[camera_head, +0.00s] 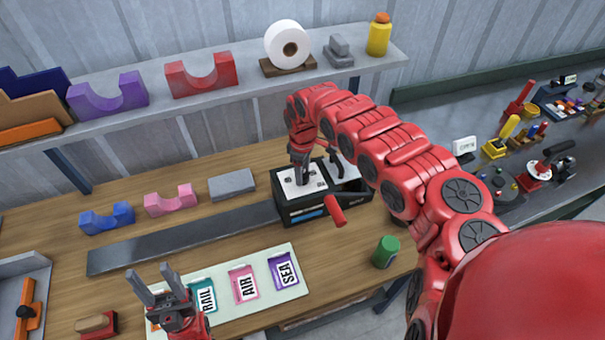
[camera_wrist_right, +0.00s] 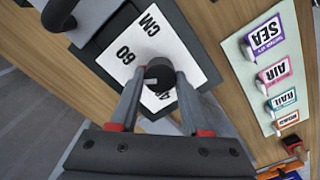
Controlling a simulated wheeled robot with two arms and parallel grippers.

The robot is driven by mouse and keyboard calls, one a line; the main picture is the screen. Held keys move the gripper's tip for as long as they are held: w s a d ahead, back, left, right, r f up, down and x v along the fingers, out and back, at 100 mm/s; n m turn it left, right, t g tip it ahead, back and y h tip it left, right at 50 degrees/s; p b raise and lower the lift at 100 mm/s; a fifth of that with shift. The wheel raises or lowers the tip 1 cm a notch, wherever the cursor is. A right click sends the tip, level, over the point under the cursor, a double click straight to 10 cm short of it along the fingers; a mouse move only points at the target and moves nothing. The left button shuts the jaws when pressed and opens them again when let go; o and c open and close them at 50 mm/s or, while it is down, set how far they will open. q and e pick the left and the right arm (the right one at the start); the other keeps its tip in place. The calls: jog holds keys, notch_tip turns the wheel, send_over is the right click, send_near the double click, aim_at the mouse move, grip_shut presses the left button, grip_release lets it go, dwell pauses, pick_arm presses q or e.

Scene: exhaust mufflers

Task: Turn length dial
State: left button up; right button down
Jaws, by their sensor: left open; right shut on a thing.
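The length dial (camera_wrist_right: 158,72) is a small black knob on a white plate (camera_wrist_right: 148,36) marked "CM" and "60", with another number partly covered. The plate is on top of a black box-shaped machine (camera_head: 294,214) at the back of the bench. My right gripper (camera_head: 302,176) points down onto this plate. In the right wrist view the fingers of my right gripper (camera_wrist_right: 157,84) are shut on the dial from both sides. In the head view the dial is hidden by the gripper. My left gripper (camera_head: 158,284) is open and empty over the front left of the bench.
A red-gripped lever (camera_head: 335,211) sticks out in front of the machine. A green can (camera_head: 386,251) stands to its right. A pale board (camera_head: 262,308) holds several labelled cards. A dark flat bar (camera_head: 180,240) runs left from the machine. A shelf (camera_head: 150,117) with saddle blocks is behind.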

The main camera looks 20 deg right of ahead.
jog(key=n+b, duration=0.1)
jog(key=n, duration=0.2)
jog(key=shift+f+n, duration=0.1)
jog(key=shift+n, duration=0.2)
jog(key=shift+s+n+b, duration=0.1)
jog(key=shift+n+b, duration=0.6)
jog(key=shift+n, duration=0.8)
jog(key=shift+c, duration=1.8)
grip_release()
jog(key=shift+r, duration=0.2)
